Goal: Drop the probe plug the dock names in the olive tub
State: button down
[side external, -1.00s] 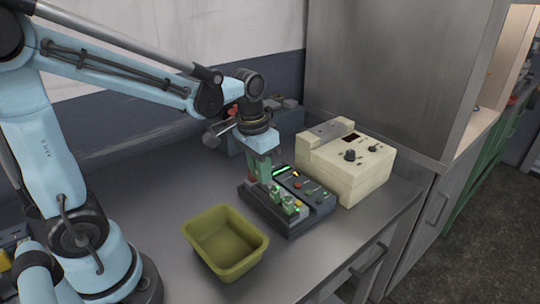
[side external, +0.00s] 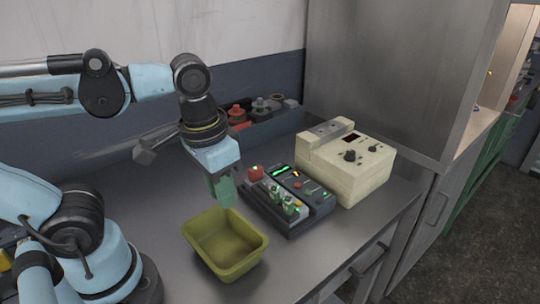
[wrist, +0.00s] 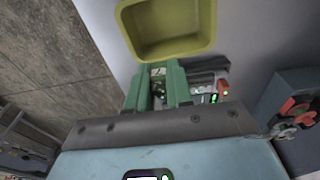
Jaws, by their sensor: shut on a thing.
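My gripper (side external: 221,196), with green fingers, is raised and hangs just behind and above the back rim of the olive tub (side external: 199,250). In the wrist view the fingers (wrist: 158,82) are shut on a small probe plug (wrist: 158,88) with pale and dark parts; its label and colour are unclear. In the side view the fingers hide it. The tub is empty as far as I see and also shows in the wrist view (wrist: 208,40). The dark dock (side external: 318,207) stands right of the gripper.
A cream instrument box (side external: 345,180) with knobs stands right of the dock. A blue-grey bin (side external: 270,127) with red and grey parts sits at the back. The bench is clear left of the tub, and its front edge runs close by the tub and dock.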

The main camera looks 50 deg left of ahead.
jog(key=shift+f, duration=2.95)
jog(key=c, duration=0.9)
grip_release()
jog(key=shift+c, duration=0.2)
notch_tip(320, 180, up, 12)
jog(key=s, duration=0.1)
jog(key=shift+s, duration=0.25)
jog(key=w+a+f+t, duration=0.4)
jog(key=w+f+t, duration=0.1)
jog(key=w+f, duration=0.3)
jog(key=shift+w+a+f+t, duration=0.15)
jog(key=shift+w+a+t, duration=0.2)
jog(key=shift+w, duration=0.25)
